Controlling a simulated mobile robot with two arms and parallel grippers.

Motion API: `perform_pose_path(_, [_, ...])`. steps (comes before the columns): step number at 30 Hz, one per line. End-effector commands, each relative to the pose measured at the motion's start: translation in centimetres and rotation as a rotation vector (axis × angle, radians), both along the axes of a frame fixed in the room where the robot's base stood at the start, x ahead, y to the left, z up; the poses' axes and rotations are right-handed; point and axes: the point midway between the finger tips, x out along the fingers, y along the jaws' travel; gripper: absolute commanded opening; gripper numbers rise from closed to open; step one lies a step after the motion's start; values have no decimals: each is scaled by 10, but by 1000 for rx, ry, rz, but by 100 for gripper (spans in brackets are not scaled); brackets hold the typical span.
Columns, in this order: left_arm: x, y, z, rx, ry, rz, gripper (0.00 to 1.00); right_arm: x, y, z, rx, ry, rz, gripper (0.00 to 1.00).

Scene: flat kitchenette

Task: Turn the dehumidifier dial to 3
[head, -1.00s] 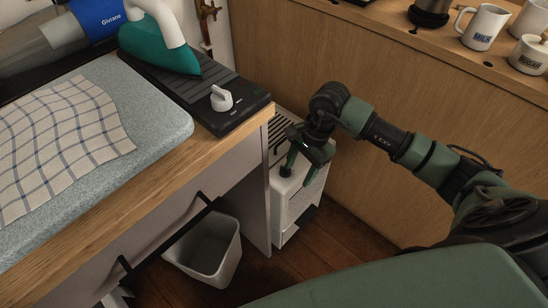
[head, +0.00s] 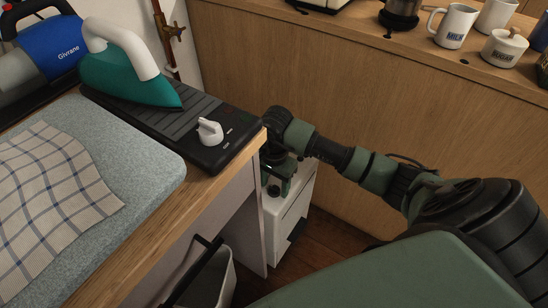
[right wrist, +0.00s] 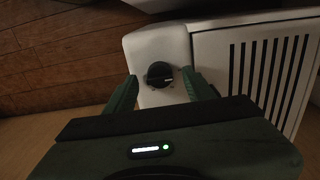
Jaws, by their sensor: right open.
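The white dehumidifier (head: 291,222) stands low on the floor, between the counter's end and the wood panel. In the right wrist view its top (right wrist: 155,42) shows a round black dial (right wrist: 160,75) with a pale mark pointing roughly right. My right gripper (right wrist: 160,76) is open, with one green finger on each side of the dial; I cannot tell whether either touches it. In the head view my right gripper (head: 279,176) is over the dehumidifier's top and partly hides it. My left gripper is not in view.
The counter (head: 170,213) is close left of my right gripper. On it are a teal iron (head: 130,78), a black base with a white knob (head: 210,132) and a checked cloth (head: 50,180). Mugs (head: 455,25) stand on the back shelf. A bin (head: 215,280) is below the counter.

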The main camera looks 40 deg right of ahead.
Motion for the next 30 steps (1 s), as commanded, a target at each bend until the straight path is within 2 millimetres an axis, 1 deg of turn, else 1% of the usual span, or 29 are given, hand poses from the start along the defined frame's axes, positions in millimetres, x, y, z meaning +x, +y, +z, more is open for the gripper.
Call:
perform_pose_path(1, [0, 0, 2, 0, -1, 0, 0, 0, 1, -5, 1, 2, -1, 54])
perform_pose_path(4, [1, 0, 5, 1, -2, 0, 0, -1, 0, -10, -1, 2, 0, 54])
perform_pose_path(11, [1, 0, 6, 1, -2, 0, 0, 0, 0, -11, 0, 1, 0, 54])
perform_pose_path(12, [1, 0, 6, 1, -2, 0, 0, 0, 0, -11, 0, 1, 0, 51])
perform_pose_path(14, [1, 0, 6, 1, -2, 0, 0, 0, 0, -10, 0, 1, 0, 35])
perform_pose_path(15, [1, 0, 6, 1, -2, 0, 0, 0, 0, -10, 0, 1, 0, 23])
perform_pose_path(17, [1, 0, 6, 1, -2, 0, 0, 0, 0, -10, 0, 1, 0, 7])
perform_pose_path(18, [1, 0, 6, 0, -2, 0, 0, 0, 0, -10, 0, 1, 0, 0])
perform_pose_path(25, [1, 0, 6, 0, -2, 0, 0, 0, 0, -10, -1, 1, -13, 0])
perform_pose_path(30, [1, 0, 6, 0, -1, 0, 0, 0, -1, -10, -3, -1, -68, 0])
